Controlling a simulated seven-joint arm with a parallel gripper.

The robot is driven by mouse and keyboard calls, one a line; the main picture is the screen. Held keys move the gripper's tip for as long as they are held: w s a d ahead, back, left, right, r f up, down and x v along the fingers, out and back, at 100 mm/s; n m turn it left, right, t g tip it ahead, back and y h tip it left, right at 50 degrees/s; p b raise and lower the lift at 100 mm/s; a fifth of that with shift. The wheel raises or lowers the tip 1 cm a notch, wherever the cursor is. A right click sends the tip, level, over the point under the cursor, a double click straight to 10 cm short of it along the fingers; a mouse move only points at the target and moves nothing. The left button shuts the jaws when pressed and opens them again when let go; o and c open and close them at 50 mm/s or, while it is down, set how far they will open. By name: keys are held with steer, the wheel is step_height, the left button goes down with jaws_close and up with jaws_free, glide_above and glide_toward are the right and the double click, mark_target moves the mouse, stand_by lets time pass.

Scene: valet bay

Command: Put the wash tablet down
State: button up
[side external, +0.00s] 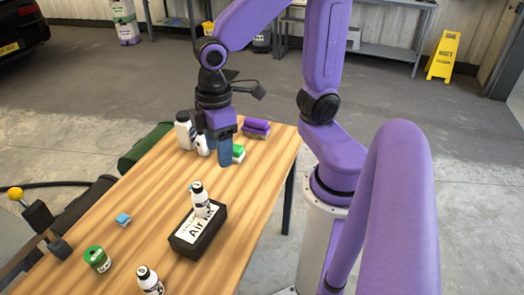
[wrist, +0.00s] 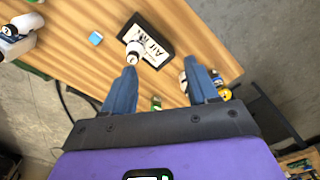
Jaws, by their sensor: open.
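A small blue block (side external: 123,219), which looks like the wash tablet, lies on the bare wooden table (side external: 165,205), left of a black box. It also shows in the wrist view (wrist: 95,38). My gripper (side external: 225,150) is at the far end of the table, well apart from the blue block, with its fingers pointing down. In the wrist view my gripper (wrist: 163,92) has its two blue fingers wide apart, with nothing held. A green and white block (side external: 238,153) is beside the fingers; whether they touch it I cannot tell.
The black box (side external: 185,238) carries a white bottle (side external: 201,202). White bottles (side external: 184,132) stand left of my gripper and a purple block (side external: 256,127) lies to its right. A green jar (side external: 97,258) and another bottle (side external: 150,281) stand nearer. Bare wood surrounds the blue block.

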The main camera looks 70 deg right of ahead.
steer(key=s+d+n, duration=0.1)
steer(key=s+n, duration=0.1)
steer(key=s, duration=0.7)
steer(key=shift+s+d, duration=0.15)
steer(key=shift+d, duration=0.1)
steer(key=shift+o, duration=0.5)
steer(key=shift+f, duration=0.1)
